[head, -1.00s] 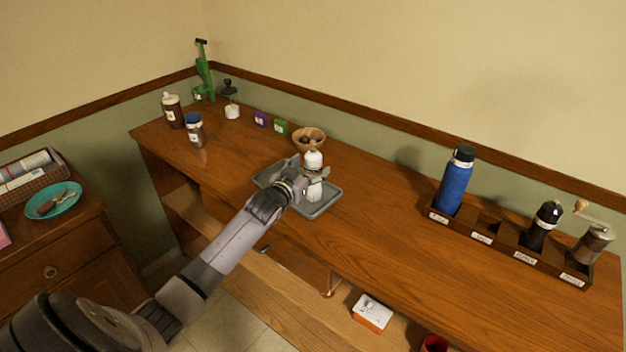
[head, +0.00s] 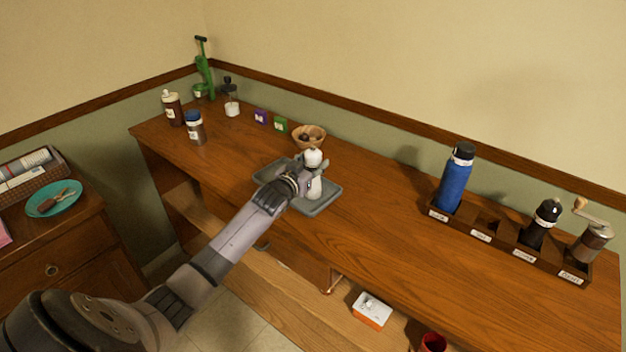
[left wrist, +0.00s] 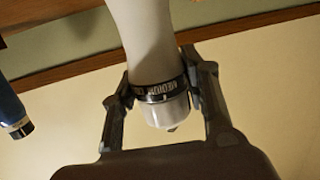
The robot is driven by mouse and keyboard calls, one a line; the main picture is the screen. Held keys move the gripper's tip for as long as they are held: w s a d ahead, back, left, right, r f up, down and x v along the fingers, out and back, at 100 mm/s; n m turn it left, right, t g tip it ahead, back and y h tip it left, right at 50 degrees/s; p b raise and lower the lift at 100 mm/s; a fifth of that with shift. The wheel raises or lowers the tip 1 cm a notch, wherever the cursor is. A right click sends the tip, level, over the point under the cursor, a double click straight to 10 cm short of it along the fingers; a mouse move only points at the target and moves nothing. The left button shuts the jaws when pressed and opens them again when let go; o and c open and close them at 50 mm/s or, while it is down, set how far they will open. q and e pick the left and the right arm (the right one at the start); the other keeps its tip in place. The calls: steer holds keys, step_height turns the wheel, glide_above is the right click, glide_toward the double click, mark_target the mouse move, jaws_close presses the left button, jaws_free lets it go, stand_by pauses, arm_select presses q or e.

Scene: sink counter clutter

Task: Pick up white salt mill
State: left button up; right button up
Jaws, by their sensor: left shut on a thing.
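The white salt mill (head: 313,158) stands upright at the grey tray (head: 322,206) in the head view. In the left wrist view the mill (left wrist: 150,42) shows as a white body with a dark lettered ring and a silvery end. The two fingers of my left gripper (left wrist: 162,90) press on it from both sides at the ring. The gripper hides part of the mill in the head view, so I cannot tell if its base touches the tray. My right gripper does not show.
A wooden bowl (head: 309,135) stands close behind the mill. A dark labelled rack (head: 481,238) at the right holds a blue bottle (head: 455,180), a black mill (head: 541,223) and a grinder (head: 590,240); one slot is empty. The counter between tray and rack is clear.

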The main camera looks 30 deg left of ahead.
arm_select(q)
jaws_close()
steer(key=shift+r, duration=0.1)
stand_by(0.4)
